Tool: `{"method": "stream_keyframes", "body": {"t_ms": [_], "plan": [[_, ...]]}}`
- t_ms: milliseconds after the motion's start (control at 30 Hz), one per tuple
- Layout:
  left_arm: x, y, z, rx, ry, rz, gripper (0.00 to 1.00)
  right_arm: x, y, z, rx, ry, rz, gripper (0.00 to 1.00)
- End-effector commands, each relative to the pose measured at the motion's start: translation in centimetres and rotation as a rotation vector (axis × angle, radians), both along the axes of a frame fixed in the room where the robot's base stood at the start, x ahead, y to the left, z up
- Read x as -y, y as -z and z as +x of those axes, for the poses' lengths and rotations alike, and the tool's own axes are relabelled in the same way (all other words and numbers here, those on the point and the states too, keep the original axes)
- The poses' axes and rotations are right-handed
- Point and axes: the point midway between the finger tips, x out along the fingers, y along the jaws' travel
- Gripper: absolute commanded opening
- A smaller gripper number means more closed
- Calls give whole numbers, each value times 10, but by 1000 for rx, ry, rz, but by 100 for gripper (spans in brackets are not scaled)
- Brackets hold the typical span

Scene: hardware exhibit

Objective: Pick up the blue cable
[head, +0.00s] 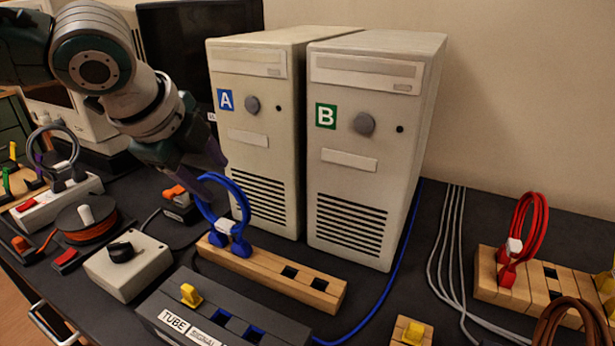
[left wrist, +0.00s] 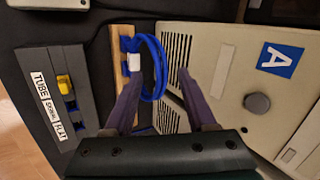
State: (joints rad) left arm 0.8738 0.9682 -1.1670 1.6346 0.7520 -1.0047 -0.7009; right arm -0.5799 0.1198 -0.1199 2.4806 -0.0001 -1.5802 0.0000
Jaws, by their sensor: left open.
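The blue cable (head: 243,207) is a coiled loop with a white tie and blue plugs. It stands upright at the left end of a wooden socket block (head: 290,283). My left gripper (head: 214,178), with purple fingers, is open and empty at the top of the loop. In the left wrist view, the coil (left wrist: 161,62) shows between and beyond the two spread fingertips (left wrist: 158,76). Whether the fingers touch it, I cannot tell. My right gripper is not in view.
Computer towers A (head: 275,135) and B (head: 365,150) stand close behind the block. A dark TUBE box (head: 215,318) lies in front, a knob box (head: 128,264) to the left. A red cable (head: 541,225) stands far right. A loose blue cord (head: 384,290) runs beside tower B.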

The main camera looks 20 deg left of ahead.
Motion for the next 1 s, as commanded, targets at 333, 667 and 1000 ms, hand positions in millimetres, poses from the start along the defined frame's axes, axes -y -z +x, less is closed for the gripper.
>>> {"method": "stream_keyframes", "body": {"t_ms": [333, 667, 1000], "plan": [[-1, 17, 11, 1, 1, 0, 56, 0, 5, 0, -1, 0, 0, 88], [-1, 17, 11, 1, 1, 0, 29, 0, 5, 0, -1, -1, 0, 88], [-1, 17, 10, 0, 1, -1, 0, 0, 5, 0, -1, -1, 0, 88]]}}
